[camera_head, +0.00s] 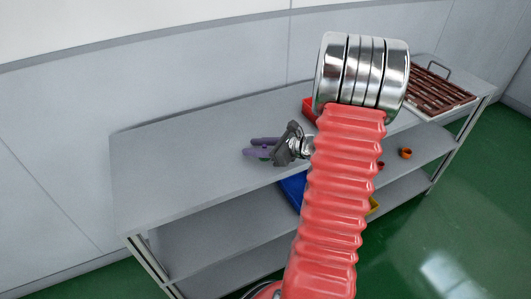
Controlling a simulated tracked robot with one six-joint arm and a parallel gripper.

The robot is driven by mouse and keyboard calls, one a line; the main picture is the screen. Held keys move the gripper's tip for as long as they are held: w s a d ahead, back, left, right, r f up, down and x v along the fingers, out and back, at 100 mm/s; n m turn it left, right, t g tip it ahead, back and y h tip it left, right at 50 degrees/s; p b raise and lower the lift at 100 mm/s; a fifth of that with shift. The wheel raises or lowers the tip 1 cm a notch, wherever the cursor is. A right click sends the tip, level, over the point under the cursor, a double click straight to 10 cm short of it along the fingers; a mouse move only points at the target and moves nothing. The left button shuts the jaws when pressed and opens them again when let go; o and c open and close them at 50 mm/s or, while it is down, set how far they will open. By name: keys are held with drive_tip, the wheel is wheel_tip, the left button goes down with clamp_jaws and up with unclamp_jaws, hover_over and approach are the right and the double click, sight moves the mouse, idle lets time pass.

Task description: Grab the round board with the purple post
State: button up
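My gripper (258,147) reaches left from behind my red arm, over the front part of the grey table top. Its body is dark grey. Two purple pieces stick out from its left end with a small dark and greenish bit between them. I cannot tell whether these are its fingers or part of a held thing. I cannot make out a round board with a purple post; my arm hides part of the table.
The grey table (180,160) has shelves below and a clear left half. A tray with brown bars (437,92) lies at the far right end. A red container (309,108), a blue bin (293,188) and an orange ring-like piece (405,153) partly show around my arm.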

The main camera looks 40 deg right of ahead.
drive_tip(key=shift+c, duration=0.6)
clamp_jaws()
